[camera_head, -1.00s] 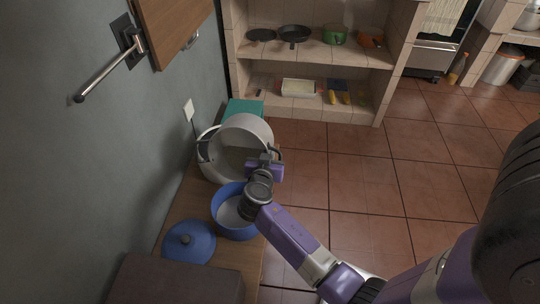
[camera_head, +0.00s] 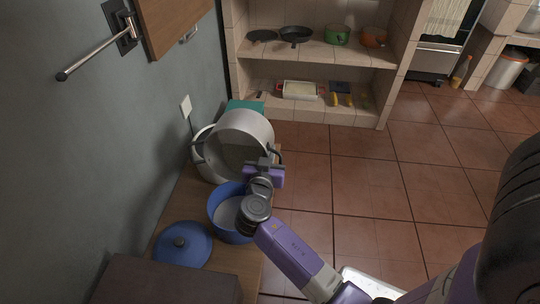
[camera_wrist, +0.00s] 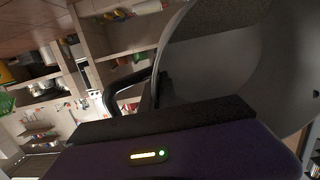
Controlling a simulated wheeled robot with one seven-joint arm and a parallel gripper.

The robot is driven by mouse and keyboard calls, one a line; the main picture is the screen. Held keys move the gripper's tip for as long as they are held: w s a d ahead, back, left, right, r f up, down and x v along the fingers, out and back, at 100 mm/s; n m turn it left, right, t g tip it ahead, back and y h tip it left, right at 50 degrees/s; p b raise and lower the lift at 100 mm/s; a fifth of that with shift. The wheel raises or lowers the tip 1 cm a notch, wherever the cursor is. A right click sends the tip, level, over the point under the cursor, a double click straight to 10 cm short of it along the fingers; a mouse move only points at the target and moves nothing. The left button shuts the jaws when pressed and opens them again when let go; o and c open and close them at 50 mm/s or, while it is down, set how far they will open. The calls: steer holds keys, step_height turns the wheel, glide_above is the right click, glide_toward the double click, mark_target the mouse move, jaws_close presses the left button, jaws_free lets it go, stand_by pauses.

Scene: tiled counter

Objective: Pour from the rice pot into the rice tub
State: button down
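A large grey-white pot (camera_head: 246,125), which I take as the rice pot, is tipped with its open mouth toward the camera. My gripper (camera_head: 264,170) is at its near-right rim and looks shut on a dark handle. The pot's pale inner wall (camera_wrist: 240,50) and a dark handle (camera_wrist: 124,90) show in the wrist view. A blue tub (camera_head: 216,213), open and pale inside, stands on the wooden counter just below and in front of the pot. My wrist hides part of its right side. I see no falling rice; the contents of either vessel are unclear.
A blue lid (camera_head: 183,245) lies on the counter in front of the tub. A white round vessel (camera_head: 202,147) stands behind the pot, near the wall. A teal box (camera_head: 246,106) is farther back. A brown box (camera_head: 165,284) is nearest. Open tiled floor lies right.

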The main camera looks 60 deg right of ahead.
steer(key=shift+s+a+f+h+b, duration=0.15)
steer(key=shift+f+h+b, duration=0.15)
steer(key=shift+b, duration=0.8)
steer(key=shift+w+a+f+h+b, duration=0.15)
steer(key=shift+f+b, duration=0.25)
steer(key=shift+b, duration=0.7)
steer(key=shift+s+r, duration=0.1)
steer(key=shift+r, duration=0.1)
steer(key=shift+a+f+b, duration=0.1)
steer(key=shift+f+b, duration=0.2)
steer(key=shift+b, duration=0.2)
steer(key=shift+s+a+f+t+h+b, duration=0.1)
steer(key=shift+a+f+t+h+b, duration=0.2)
steer(key=shift+b, duration=0.85)
steer(key=shift+f+b, duration=0.15)
steer(key=shift+b, duration=0.5)
steer(key=shift+h, duration=0.25)
